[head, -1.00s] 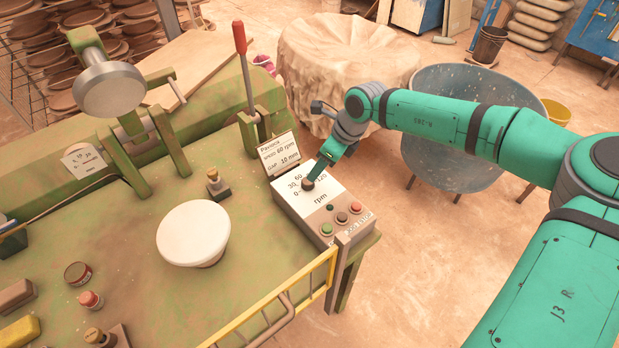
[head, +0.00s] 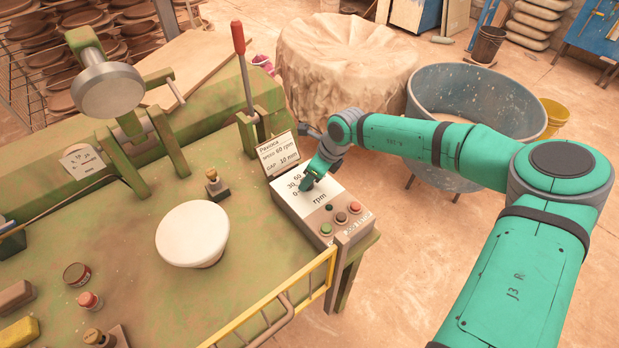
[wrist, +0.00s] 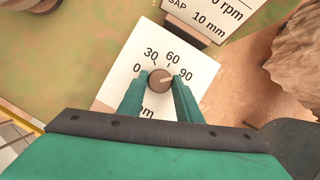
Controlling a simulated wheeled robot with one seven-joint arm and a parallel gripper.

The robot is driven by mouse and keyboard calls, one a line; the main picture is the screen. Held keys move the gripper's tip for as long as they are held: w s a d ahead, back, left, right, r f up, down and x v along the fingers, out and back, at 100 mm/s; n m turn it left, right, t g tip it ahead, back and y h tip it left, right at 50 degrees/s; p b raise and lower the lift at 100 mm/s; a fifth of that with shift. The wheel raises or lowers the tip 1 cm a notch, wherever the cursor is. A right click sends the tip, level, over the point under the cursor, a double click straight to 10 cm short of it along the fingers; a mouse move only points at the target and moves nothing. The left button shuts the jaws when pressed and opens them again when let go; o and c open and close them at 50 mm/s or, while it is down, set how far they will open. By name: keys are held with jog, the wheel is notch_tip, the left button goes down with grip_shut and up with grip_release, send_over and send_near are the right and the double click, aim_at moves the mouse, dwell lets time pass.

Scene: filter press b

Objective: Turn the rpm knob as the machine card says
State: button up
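The rpm knob (wrist: 160,79) is a small round brown knob with a light pointer line, on a white dial plate (wrist: 120,75) marked 0, 30, 60 and 90. The pointer line faces right, roughly toward the 90. My gripper (wrist: 160,80) has one finger on each side of the knob, with the tips against its sides. In the head view my gripper (head: 308,183) covers the knob and part of the scale. The machine card (head: 282,155) stands behind the dial and reads 60 rpm and gap 10 mm; it also shows in the wrist view (wrist: 205,18).
A lever with a red handle (head: 239,40) rises behind the card. A yellow rail (head: 300,305) runs along the table's front edge. A white disc (head: 192,232) is on the left.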

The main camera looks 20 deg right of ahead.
jog(key=c, duration=0.3)
jog(key=shift+c, duration=0.2)
jog(key=shift+n, duration=0.3)
jog(key=n+g+y, duration=0.1)
jog(key=n, duration=0.3)
jog(key=shift+w+d, duration=0.1)
jog(key=shift+w, duration=0.05)
jog(key=n+g, duration=0.1)
jog(key=n, duration=0.3)
jog(key=shift+w+g+y, duration=0.15)
jog(key=shift+g+y, duration=0.15)
jog(key=shift+g, duration=0.1)
jog(key=shift+d, duration=0.1)
jog(key=o, duration=1)
